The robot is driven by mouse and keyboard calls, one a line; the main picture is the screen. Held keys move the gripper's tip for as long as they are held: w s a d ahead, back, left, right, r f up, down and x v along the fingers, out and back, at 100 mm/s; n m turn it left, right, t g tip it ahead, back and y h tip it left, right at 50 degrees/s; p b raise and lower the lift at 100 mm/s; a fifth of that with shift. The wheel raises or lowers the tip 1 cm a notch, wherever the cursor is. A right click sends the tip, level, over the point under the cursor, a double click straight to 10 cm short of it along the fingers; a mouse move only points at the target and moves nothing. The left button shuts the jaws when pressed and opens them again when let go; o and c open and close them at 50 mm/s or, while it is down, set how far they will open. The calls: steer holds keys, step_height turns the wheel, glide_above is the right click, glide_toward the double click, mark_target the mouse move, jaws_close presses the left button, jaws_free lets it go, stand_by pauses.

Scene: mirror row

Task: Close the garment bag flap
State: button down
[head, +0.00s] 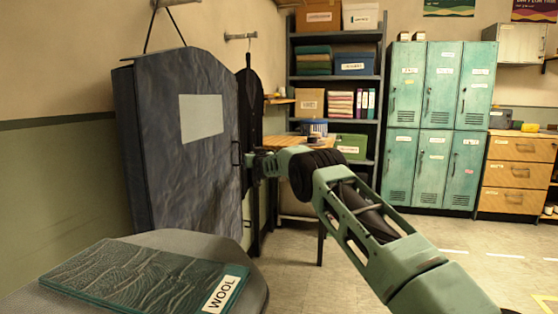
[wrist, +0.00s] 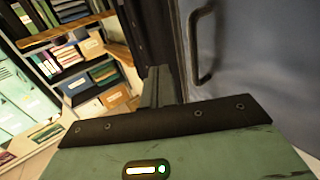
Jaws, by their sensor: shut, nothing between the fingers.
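The grey-blue garment bag (head: 128,150) hangs by a dark strap from a wall hook at the left in the head view. Its broad front flap (head: 185,175) bears a pale blank label and has a dark handle (head: 237,153) at its right edge. My gripper (head: 252,166) is just right of that edge, close to the handle. In the wrist view, my gripper (wrist: 158,85) is shut and empty, left of and below the handle (wrist: 203,45), with the flap (wrist: 245,65) filling the right side. The bag's inside is hidden, and I cannot tell how far the flap stands open.
A dark garment (head: 250,105) hangs from a second wall hook behind the flap's edge. A wooden table (head: 285,141) and loaded shelves (head: 335,75) stand behind my arm. A padded surface with a "WOOL" sample board (head: 140,278) is in front. Floor at right is clear.

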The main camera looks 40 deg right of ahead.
steer(key=s+d, duration=0.4)
steer(key=s, duration=0.4)
steer(key=shift+s+d, duration=0.2)
